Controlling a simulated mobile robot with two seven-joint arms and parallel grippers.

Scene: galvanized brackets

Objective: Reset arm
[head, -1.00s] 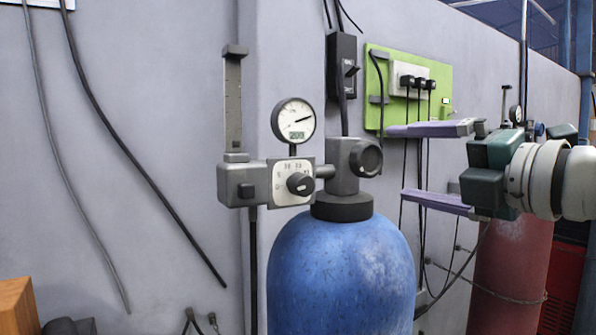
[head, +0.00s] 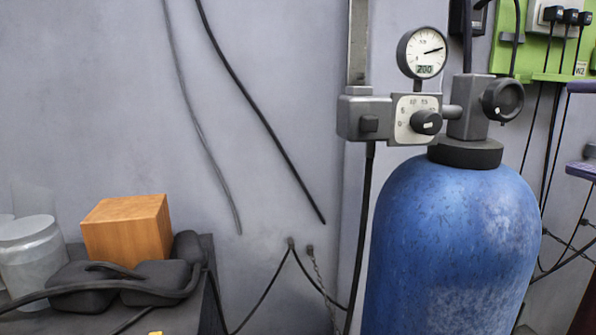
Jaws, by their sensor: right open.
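The tips of my right gripper's two purple-grey fingers (head: 582,128) show at the right edge of the head view, one above the other with a wide gap between them. The gripper is open and nothing shows between the visible fingertips. It is to the right of the blue gas cylinder (head: 450,245). The rest of my right gripper and arm is outside the picture. My left gripper and arm are not in view.
The cylinder carries a regulator with a round gauge (head: 422,52). At lower left, a dark surface holds a wooden block (head: 127,231), a clear jar (head: 31,252) and black ear defenders (head: 120,283). Cables hang on the grey wall. A green panel (head: 509,42) is at upper right.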

